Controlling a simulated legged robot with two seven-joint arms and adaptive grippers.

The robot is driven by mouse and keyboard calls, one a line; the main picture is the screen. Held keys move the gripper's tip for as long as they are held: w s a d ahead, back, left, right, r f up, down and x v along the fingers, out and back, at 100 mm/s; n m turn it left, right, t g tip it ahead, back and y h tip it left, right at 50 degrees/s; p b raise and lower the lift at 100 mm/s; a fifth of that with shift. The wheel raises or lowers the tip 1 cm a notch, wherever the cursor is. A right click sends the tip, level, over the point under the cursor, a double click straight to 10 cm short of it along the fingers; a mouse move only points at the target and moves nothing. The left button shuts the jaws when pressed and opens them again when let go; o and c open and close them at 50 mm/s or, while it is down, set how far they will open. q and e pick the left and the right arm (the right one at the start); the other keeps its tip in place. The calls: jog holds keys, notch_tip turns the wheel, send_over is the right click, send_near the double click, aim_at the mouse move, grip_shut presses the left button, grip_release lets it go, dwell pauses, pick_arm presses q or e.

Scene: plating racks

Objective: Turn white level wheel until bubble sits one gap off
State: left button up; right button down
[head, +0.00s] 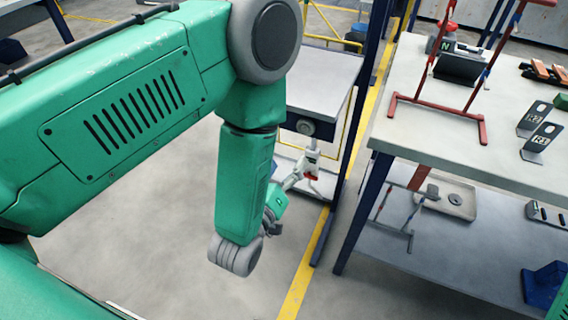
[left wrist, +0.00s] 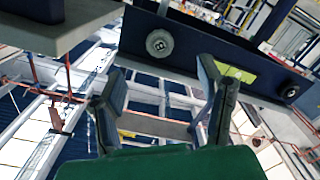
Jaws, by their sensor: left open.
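A pale round wheel (left wrist: 160,43) with a dark hub sits on the face of a dark blue panel in the left wrist view. A yellow-green strip (left wrist: 235,72) is beside it on the panel; I cannot make out a bubble. In the head view a round knob (head: 304,127) shows on the front of a grey-topped stand. My left gripper (left wrist: 165,105) is open and empty, its two dark fingers apart, with the wheel beyond them and not touched. My right gripper is out of view.
A second round fitting (left wrist: 290,92) is farther along the panel. In the head view a white workbench (head: 410,135) on the right holds a red frame (head: 478,100) and label plates (head: 541,140). A dark blue post (head: 340,190) stands between stand and bench. The floor at lower left is clear.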

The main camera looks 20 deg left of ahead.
pick_arm(q)
jog(key=shift+s+a+r, duration=0.1)
jog(key=shift+s+r, duration=0.15)
jog(key=shift+r, duration=0.05)
jog(key=shift+a, duration=0.1)
dwell(0.4)
jog(key=s+a+f+m+g, duration=0.2)
jog(key=s+a+f+g, duration=0.25)
jog(key=f, duration=0.25)
jog(key=s+a+f+m+g, duration=0.1)
jog(key=s+a+f+g, duration=0.2)
jog(key=s+f+g, duration=0.25)
jog(key=s+a+f+m+g, duration=0.1)
jog(key=s+g, duration=0.2)
jog(key=s, duration=0.4)
jog(key=s+a+f+m+g, duration=0.2)
jog(key=s+g, duration=0.2)
jog(key=s, duration=0.3)
jog(key=shift+s+a+f+y, duration=0.25)
jog(key=shift+s+f+y, duration=0.05)
jog(key=shift+s, duration=0.1)
jog(key=shift+w, duration=0.15)
